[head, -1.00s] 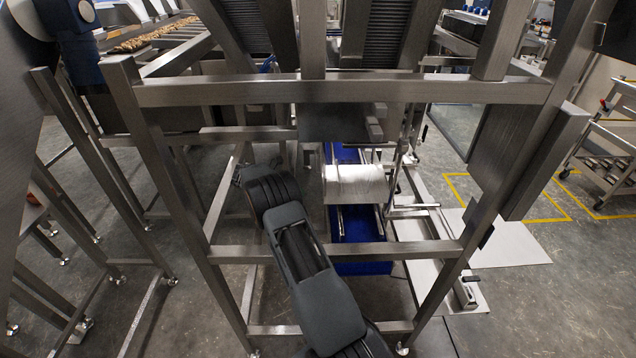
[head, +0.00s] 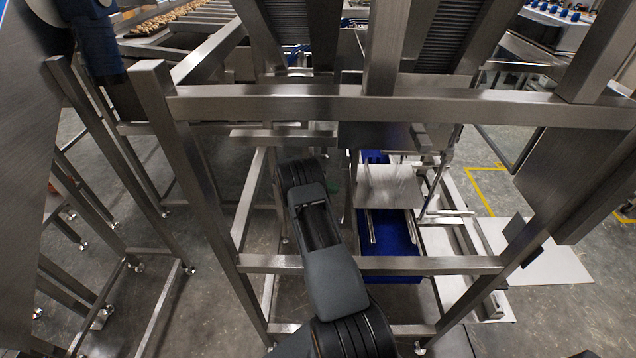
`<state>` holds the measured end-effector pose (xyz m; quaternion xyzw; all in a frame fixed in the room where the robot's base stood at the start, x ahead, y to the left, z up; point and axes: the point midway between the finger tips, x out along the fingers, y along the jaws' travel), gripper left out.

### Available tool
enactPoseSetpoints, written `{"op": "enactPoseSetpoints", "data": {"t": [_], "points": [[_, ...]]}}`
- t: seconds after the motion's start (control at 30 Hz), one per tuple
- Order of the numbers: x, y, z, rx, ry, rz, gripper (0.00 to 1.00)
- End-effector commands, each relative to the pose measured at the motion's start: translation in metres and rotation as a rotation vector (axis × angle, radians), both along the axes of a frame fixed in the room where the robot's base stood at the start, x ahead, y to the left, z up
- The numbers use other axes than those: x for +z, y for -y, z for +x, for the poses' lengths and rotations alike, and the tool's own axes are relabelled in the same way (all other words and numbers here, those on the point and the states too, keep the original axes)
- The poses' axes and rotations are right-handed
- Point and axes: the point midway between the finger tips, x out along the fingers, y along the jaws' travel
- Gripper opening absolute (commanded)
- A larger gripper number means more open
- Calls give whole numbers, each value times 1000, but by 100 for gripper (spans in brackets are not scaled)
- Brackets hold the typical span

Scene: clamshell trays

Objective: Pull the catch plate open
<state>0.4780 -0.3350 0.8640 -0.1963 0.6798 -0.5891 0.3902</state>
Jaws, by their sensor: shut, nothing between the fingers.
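A shiny metal plate (head: 390,186), which looks like the catch plate, sits above the blue bed (head: 392,240) behind the steel frame. I cannot tell how far open it is. My dark grey arm (head: 328,245) reaches up from the bottom centre, across the lower rail, and its upper end stands left of the plate, apart from it in the picture. The far end of my arm and my gripper do not show.
The steel frame's upper rail (head: 360,104) and lower rail (head: 290,264) cross the view, with slanted posts at both sides. A metal box (head: 385,135) hangs above the plate. A white floor panel (head: 545,250) lies at right. Open floor shows left of the bed.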

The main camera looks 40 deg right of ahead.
Motion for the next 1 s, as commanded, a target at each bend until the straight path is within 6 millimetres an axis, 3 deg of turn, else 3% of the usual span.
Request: {"op": "enactPoseSetpoints", "data": {"t": [0.33, 0.9, 1.0], "points": [[-2, 31, -27, 2, 0, 1, 0], [-4, 38, -32, 5, 2, 0, 0], [-6, 49, -37, 2, 2, 0, 0]]}}
